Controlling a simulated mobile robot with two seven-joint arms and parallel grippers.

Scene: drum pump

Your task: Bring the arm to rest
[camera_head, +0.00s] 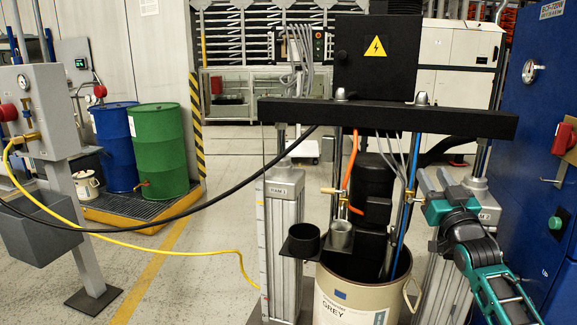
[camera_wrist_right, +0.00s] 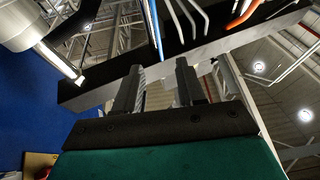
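My right arm (camera_head: 482,262), teal and dark, comes in from the lower right in the head view. Its right gripper (camera_head: 434,182) points upward beside the right ram post, below the black crossbeam (camera_head: 400,117). In the right wrist view the two dark fingers of the right gripper (camera_wrist_right: 159,76) stand apart with nothing visible between them. The crossbeam also shows beyond the fingers in the wrist view (camera_wrist_right: 95,92); I cannot tell the exact gap. My left arm and gripper are not in view.
The cream drum (camera_head: 345,297) labelled GREY stands under the crossbeam, between two ram posts. A blue cabinet (camera_head: 540,170) stands close on the right. A black hose (camera_head: 190,220) and yellow hose (camera_head: 150,250) cross the left. The floor at lower left centre is mostly clear.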

